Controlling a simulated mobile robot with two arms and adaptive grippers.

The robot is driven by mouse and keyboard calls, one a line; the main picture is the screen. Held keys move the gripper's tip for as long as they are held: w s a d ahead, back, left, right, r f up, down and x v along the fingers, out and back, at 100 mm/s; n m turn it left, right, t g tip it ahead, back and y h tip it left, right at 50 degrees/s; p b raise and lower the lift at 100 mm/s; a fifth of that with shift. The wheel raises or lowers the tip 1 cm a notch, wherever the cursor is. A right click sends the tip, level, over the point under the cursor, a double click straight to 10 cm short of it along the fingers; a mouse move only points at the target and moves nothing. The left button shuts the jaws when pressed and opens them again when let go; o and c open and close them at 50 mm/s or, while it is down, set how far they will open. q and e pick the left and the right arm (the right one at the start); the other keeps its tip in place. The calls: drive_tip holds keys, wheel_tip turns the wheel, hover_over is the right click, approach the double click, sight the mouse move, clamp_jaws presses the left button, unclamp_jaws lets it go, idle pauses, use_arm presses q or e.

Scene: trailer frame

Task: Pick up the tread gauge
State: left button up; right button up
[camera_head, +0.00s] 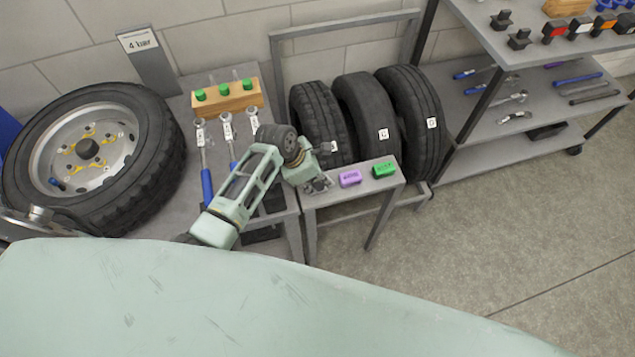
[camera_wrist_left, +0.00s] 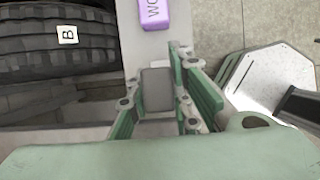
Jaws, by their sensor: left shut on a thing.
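My left gripper (camera_head: 319,184) reaches down at the left end of the small grey table (camera_head: 337,195). In the left wrist view its green-and-grey fingers (camera_wrist_left: 158,95) are shut on a small grey block (camera_wrist_left: 156,79), which I take to be the tread gauge. In the head view the gripper mostly hides this block. I cannot tell whether it still touches the tabletop. A purple block (camera_head: 350,178) with lettering lies just to the right of the gripper; it also shows in the left wrist view (camera_wrist_left: 152,14). My right gripper is not in view.
A green block (camera_head: 384,169) lies at the table's right end. Behind stand three upright tyres, one tagged B (camera_head: 318,118). To the left, a bench holds a wheel (camera_head: 95,155), wrenches and a wooden block (camera_head: 227,97). A tool shelf (camera_head: 520,130) is right. Floor at right is free.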

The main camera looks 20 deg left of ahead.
use_arm(q)
clamp_jaws()
drive_tip(key=shift+r, duration=0.2)
